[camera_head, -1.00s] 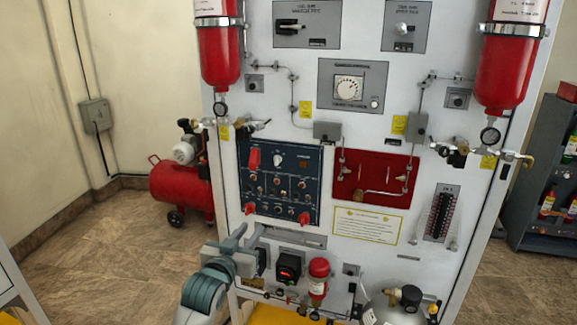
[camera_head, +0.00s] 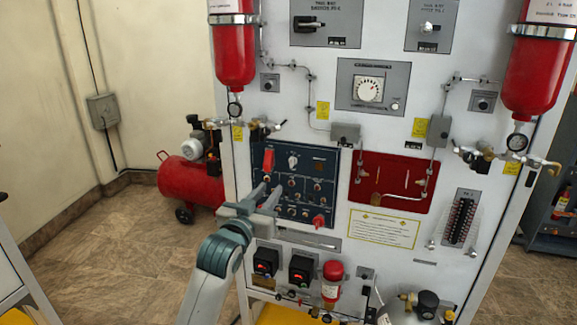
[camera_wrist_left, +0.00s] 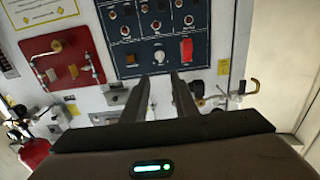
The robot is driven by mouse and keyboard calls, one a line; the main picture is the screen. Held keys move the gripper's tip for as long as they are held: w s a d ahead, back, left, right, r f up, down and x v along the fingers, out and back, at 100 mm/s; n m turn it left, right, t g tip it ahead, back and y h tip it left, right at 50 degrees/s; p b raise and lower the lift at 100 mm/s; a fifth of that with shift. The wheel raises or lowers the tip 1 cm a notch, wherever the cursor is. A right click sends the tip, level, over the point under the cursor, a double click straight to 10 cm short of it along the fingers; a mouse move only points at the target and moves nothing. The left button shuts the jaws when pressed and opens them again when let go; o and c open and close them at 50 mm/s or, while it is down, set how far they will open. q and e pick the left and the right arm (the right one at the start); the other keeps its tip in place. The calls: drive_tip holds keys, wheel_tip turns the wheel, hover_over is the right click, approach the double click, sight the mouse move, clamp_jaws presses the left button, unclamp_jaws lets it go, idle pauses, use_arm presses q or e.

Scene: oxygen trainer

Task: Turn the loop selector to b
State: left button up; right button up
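A dark blue panel (camera_head: 333,157) is on the lower left of the upright white board. It carries a white knob (camera_head: 293,161) near its top, beside a red lever (camera_head: 268,161), with rows of small controls below. The labels are too small to read, so I cannot confirm which control is the loop selector. My left gripper (camera_head: 269,191) is in front of the panel's left part, below the knob in the picture. In the left wrist view, which is upside down, its two fingers (camera_wrist_left: 160,77) are apart and empty, with the knob (camera_wrist_left: 159,56) beyond them. My right gripper is not in view.
A red panel (camera_head: 422,169) with a pipe is right of the blue one. A white dial (camera_head: 369,89) is above. Red cylinders (camera_head: 233,52) hang at both sides. Black boxes (camera_head: 302,269) and a small red cylinder (camera_head: 332,284) stick out below. A red compressor (camera_head: 190,180) stands left.

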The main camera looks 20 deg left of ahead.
sight(291, 163)
use_arm(q)
drive_tip(key=w+p, duration=0.1)
drive_tip(key=w, duration=0.4)
drive_tip(key=w+p, duration=0.1)
drive_tip(key=w, duration=0.4)
drive_tip(key=w+p, duration=0.2)
drive_tip(key=w, duration=0.4)
drive_tip(key=shift+d, duration=0.3)
clamp_jaws()
